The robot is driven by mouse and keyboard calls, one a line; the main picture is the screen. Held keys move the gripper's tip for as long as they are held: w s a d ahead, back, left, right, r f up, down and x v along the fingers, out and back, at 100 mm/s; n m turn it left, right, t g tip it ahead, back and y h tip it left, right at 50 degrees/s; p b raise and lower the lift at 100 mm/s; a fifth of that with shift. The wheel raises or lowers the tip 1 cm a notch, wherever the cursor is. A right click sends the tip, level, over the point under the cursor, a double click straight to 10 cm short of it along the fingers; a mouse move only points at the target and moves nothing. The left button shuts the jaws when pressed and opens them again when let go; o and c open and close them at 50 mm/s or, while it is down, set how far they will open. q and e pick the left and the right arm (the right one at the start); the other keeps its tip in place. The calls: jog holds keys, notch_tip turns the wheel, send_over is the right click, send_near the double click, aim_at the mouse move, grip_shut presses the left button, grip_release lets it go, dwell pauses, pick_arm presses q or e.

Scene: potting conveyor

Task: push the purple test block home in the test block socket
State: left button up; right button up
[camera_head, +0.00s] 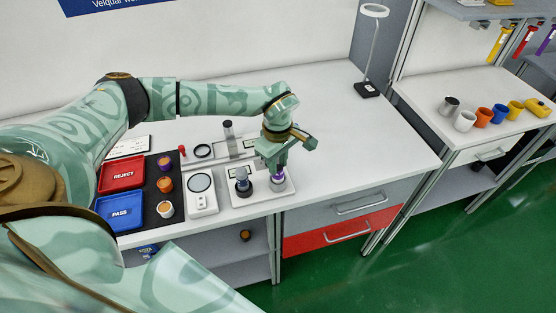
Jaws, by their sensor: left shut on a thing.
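The purple test block (278,174) stands at the right part of a white fixture plate (283,192) near the table's front edge. My left gripper (277,161) comes down from above and is shut on the purple block's upper part. A dark ring, apparently the test block socket (278,185), shows around the block's lower end. I cannot tell how deep the block sits in it. My right gripper is not in view.
Further left are a white device (201,192), several small cups on a black mat, a red REJECT tray (122,174) and a blue PASS tray (119,211).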

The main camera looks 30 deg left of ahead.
aim_at(278, 168)
pick_arm(q)
jog(key=shift+f+b, duration=0.3)
jog(key=shift+f, duration=0.4)
jog(key=o, duration=1)
jog(key=shift+o, duration=0.2)
notch_tip(278, 168, up, 16)
jog(key=p, duration=0.2)
jog(key=shift+r, duration=0.15)
